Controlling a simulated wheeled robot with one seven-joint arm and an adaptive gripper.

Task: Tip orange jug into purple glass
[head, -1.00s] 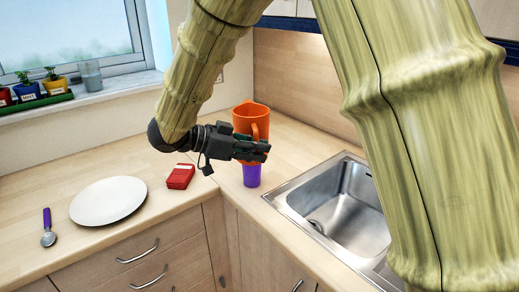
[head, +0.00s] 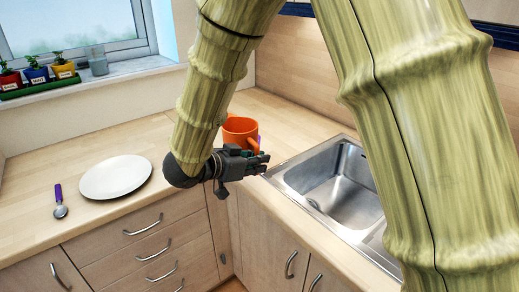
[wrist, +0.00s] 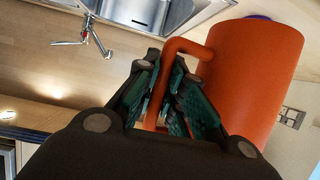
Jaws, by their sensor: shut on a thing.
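The orange jug (head: 240,126) is held at the counter corner, left of the sink, and looks roughly upright in the head view. My gripper (head: 256,162) is shut on its handle, which also shows between the fingers in the wrist view (wrist: 182,47). The jug's body (wrist: 262,75) fills the right of the wrist view. Only a sliver of the purple glass (head: 259,140) shows just right of the jug; the rest is hidden behind the jug and gripper. A purple edge (wrist: 258,17) shows past the jug in the wrist view. I cannot tell whether jug and glass touch.
The steel sink (head: 335,190) is close on the right. A white plate (head: 115,177) and a purple-handled spoon (head: 59,203) lie on the left counter. Potted plants (head: 38,76) and a grey glass (head: 98,62) stand on the windowsill. The back counter is partly clear.

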